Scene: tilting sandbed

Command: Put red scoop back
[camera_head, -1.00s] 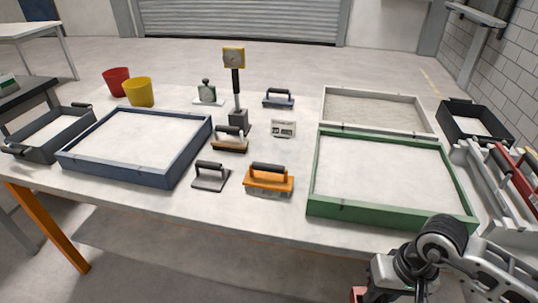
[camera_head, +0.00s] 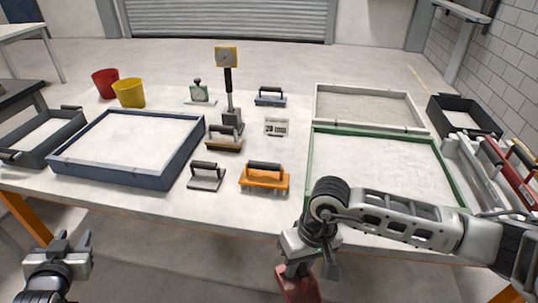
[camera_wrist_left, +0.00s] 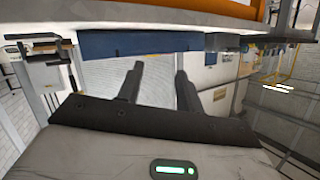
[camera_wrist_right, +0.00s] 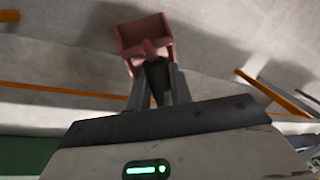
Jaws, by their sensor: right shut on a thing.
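The red scoop (camera_head: 298,285) hangs below my right gripper (camera_head: 298,262), in front of the table at the bottom of the head view. My right gripper is shut on its handle. In the right wrist view the scoop's pinkish-red pan (camera_wrist_right: 146,34) shows beyond the fingertips, with floor behind it. My left gripper (camera_head: 70,246) is open and empty at the lower left, in front of the table. Its two fingers stand apart in the left wrist view (camera_wrist_left: 158,78).
The table (camera_head: 215,222) carries a blue sand tray (camera_head: 110,178), a green one (camera_head: 310,180) partly behind my right arm, and a pale one (camera_head: 365,89). An orange float (camera_head: 264,180) and other hand tools stand between. Red (camera_head: 104,83) and yellow (camera_head: 128,93) buckets stand back left.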

